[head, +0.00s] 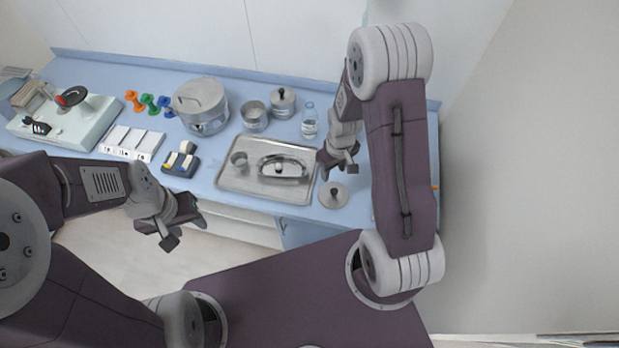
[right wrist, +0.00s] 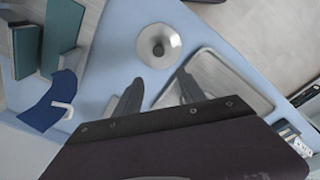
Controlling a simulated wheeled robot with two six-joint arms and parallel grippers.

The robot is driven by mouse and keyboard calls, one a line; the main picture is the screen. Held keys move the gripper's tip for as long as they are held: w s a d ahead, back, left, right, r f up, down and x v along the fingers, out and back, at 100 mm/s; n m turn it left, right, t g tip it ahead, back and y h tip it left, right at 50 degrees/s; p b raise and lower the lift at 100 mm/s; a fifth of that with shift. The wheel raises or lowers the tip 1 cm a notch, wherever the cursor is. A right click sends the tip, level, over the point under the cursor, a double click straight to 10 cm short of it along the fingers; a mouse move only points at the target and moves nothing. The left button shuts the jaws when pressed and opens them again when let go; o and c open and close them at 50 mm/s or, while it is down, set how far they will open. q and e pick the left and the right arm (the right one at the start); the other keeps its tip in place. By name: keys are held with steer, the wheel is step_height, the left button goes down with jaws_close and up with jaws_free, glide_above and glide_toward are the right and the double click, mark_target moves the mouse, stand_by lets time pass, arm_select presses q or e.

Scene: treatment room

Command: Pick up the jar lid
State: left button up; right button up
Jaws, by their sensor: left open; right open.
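The jar lid (head: 333,194) is a round grey metal disc with a dark knob, lying on the blue counter just right of the metal tray. It also shows in the right wrist view (right wrist: 154,58), beyond my fingertips, with nothing touching it. My right gripper (head: 338,171) is open and empty, above the counter close behind the lid; its two fingers show in the right wrist view (right wrist: 158,84), apart, pointing toward the lid. My left gripper (head: 186,232) is open and empty, in front of the counter, far left of the lid. An open metal jar (head: 255,117) stands behind the tray.
The metal tray (head: 231,184) holds a small cup (head: 239,160) and a kidney dish (head: 292,171). A lidded jar (head: 283,105), a clear bottle (head: 309,124) and a large pot (head: 204,112) stand behind. The lid lies near the counter's front edge.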

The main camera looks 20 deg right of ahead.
mark_target(334, 191)
steer(key=shift+g, duration=0.5)
steer(key=f, duration=0.1)
steer(key=s+f+p, duration=0.2)
steer(key=shift+s+d+f, duration=0.25)
steer(key=shift+f, duration=0.1)
steer(key=shift+w+f, duration=0.25)
steer(key=shift+f, duration=0.15)
steer(key=shift+f+p, duration=0.2)
steer(key=shift+p, duration=0.25)
step_height(334, 191, down, 4)
steer(key=shift+w+r+p, duration=0.1)
steer(key=shift+w+p, duration=0.05)
steer(key=shift+p, duration=0.55)
steer(key=shift+w+f, duration=0.15)
steer(key=shift+f, duration=0.35)
arm_select(q)
steer(key=r, duration=0.5)
steer(key=shift+s+a+r, duration=0.15)
steer(key=shift+s+r, duration=0.05)
steer(key=shift+r, duration=0.05)
arm_select(e)
jaws_close()
